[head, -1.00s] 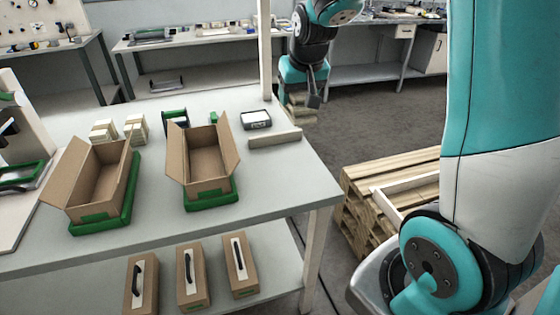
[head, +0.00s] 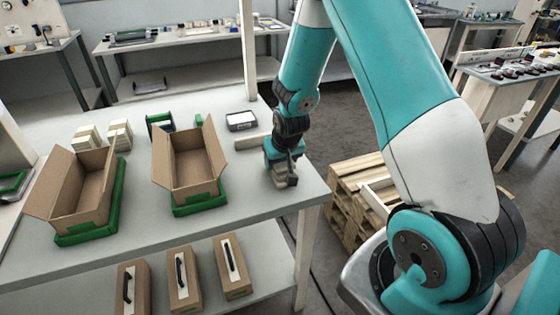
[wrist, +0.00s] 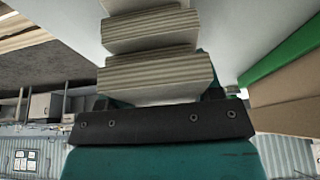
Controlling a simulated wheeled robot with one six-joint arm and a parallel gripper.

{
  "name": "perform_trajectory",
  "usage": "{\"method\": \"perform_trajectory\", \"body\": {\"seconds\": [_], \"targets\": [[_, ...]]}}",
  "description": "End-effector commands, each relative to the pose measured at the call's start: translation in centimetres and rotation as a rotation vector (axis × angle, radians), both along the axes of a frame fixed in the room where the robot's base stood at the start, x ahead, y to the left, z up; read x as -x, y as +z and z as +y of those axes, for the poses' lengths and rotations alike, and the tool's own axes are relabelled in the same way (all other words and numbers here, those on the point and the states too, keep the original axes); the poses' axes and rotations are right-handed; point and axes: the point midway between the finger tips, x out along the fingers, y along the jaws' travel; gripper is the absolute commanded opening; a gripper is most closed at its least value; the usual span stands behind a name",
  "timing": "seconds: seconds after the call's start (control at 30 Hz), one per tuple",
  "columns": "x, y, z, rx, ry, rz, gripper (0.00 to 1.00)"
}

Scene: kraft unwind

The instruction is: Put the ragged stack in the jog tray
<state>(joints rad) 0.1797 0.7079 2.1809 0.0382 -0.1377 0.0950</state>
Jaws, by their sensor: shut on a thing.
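My gripper (head: 283,172) is shut on the ragged stack, low over the right end of the near table. In the wrist view the ragged stack (wrist: 150,50) is several pale, layered blocks lying unevenly on one another, with edges out of line. The lower part is between my gripper's jaws (wrist: 165,98). In the head view the stack is small and largely hidden by the gripper; I cannot tell whether it touches the table.
Two open cardboard boxes (head: 80,185) (head: 192,170) stand in green trays (head: 100,225) (head: 200,208). A wooden pallet (head: 350,200) stands right.

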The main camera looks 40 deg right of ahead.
Motion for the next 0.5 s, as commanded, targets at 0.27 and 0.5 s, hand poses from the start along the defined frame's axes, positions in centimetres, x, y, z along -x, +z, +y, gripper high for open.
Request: {"method": "perform_trajectory", "body": {"seconds": [0.27, 0.5], "targets": [[-0.03, -0.61, -0.06, 0.0, -0.001, -0.002, 0.33], [0.0, -0.91, -0.06, 0.0, -0.001, -0.001, 0.75]]}}
